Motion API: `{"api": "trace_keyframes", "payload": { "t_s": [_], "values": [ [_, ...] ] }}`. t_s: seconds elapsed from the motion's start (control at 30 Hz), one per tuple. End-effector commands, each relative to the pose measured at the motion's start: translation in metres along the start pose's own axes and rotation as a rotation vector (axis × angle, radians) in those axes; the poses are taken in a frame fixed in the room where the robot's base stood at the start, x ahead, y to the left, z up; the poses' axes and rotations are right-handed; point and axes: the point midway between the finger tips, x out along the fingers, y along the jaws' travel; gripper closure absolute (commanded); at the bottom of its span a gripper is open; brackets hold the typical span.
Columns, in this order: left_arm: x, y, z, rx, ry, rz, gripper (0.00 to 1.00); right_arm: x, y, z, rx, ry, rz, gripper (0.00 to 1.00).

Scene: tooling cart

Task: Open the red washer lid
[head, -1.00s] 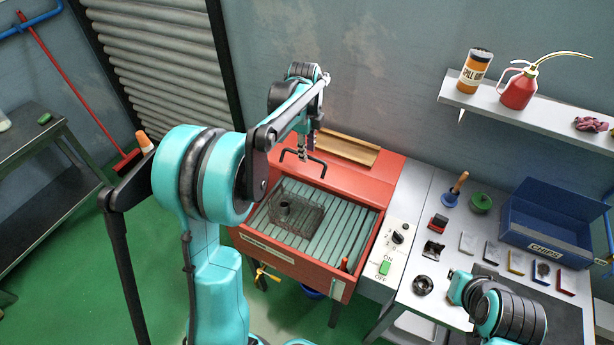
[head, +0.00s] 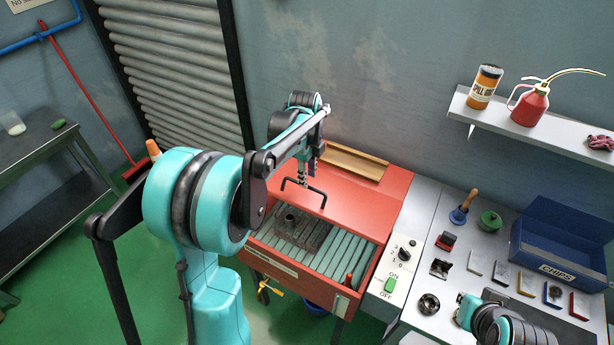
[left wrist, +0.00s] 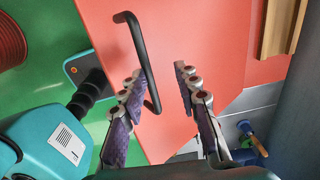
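The red washer lid (head: 345,195) is tilted, partly raised over the back of the red washer (head: 300,285); the front of the slatted basin shows below its edge. A black bar handle (head: 316,201) is on the lid; it also shows in the left wrist view (left wrist: 138,50). My left gripper (left wrist: 158,88) is open at the handle, its fingers apart. In that view the handle's lower end lies between the fingers, close to the left one. I cannot tell whether they touch. My right gripper is out of view; only part of the right arm shows at lower right.
A wire basket (head: 316,236) with a dark part stands in the basin. A switch panel (head: 402,262) is right of the washer. The bench beyond holds several small parts and a blue chips bin (head: 560,245). A shelf (head: 540,132) hangs above.

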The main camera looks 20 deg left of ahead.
Motion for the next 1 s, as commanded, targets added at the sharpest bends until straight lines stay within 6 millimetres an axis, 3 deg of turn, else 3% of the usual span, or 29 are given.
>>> {"api": "trace_keyframes", "payload": {
  "t_s": [1.0],
  "values": [
    [-0.069, -0.032, 0.000, 0.000, 0.000, 0.001, 0.69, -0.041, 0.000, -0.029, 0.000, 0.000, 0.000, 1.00]
  ]
}}
